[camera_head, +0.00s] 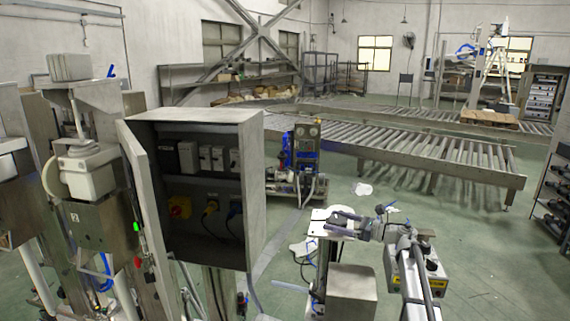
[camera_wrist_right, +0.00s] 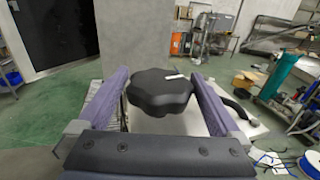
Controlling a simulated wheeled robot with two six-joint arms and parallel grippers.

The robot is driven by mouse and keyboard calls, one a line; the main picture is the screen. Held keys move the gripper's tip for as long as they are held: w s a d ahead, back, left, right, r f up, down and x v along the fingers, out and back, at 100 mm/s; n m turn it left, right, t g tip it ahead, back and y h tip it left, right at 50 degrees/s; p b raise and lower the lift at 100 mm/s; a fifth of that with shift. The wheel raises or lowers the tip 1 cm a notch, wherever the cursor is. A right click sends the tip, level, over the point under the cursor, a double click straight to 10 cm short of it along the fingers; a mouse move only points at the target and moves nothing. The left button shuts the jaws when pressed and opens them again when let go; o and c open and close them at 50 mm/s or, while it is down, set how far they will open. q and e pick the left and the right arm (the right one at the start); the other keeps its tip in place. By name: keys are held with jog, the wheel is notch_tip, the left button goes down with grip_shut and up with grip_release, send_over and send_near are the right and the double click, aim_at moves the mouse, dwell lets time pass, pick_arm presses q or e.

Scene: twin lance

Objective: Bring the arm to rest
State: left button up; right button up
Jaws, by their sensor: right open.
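My right arm comes in from the lower right in the head view. Its gripper (camera_head: 343,222) is open and points left, over a pale-topped stand (camera_head: 318,214). In the right wrist view the two purple-grey fingers of my right gripper (camera_wrist_right: 161,92) are spread apart. A black lobed knob (camera_wrist_right: 160,93) with a small white mark shows between them, with gaps at both sides. I cannot tell how far the knob is from the fingers. A pale surface (camera_wrist_right: 190,123) lies beneath the knob. My left gripper is not in view.
An open electrical cabinet (camera_head: 250,190) stands left of my right arm. A grey box (camera_head: 351,290) is just below the gripper. A control box with black knobs (camera_head: 425,268) is beside the arm. Roller conveyors (camera_head: 430,150) stand farther back. Green floor (camera_head: 480,240) at the right is clear.

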dwell(0.3)
jog(key=v, duration=0.7)
jog(key=x, duration=0.6)
jog(key=shift+a, duration=0.6)
jog(key=m+t+h, duration=0.2)
jog(key=t, duration=0.1)
jog(key=shift+s+m+t, duration=0.1)
jog(key=shift+m+t, duration=0.2)
jog(key=m+t+h, duration=0.3)
jog(key=shift+h, duration=0.3)
jog(key=m+t+h, duration=0.1)
jog(key=m+h, duration=0.1)
jog(key=m+t+h, duration=0.1)
jog(key=m+h, duration=0.1)
jog(key=h, duration=0.1)
jog(key=m+t+h, duration=0.1)
jog(key=h, duration=0.2)
jog(key=shift+w+m, duration=0.3)
jog(key=shift+m, duration=0.1)
jog(key=shift+d+m+g+h, duration=0.15)
jog(key=shift+m+h, duration=0.9)
jog(key=shift+h, duration=0.6)
jog(key=shift+a+m+g+h, duration=0.1)
jog(key=shift+m+g+h, duration=0.1)
jog(key=shift+m+h, duration=1.15)
jog(key=shift+d+m+g+h, duration=0.15)
jog(key=shift+m+h, duration=0.55)
jog(key=shift+h, duration=1.3)
jog(key=shift+s+a, duration=0.2)
jog(key=shift+s, duration=0.3)
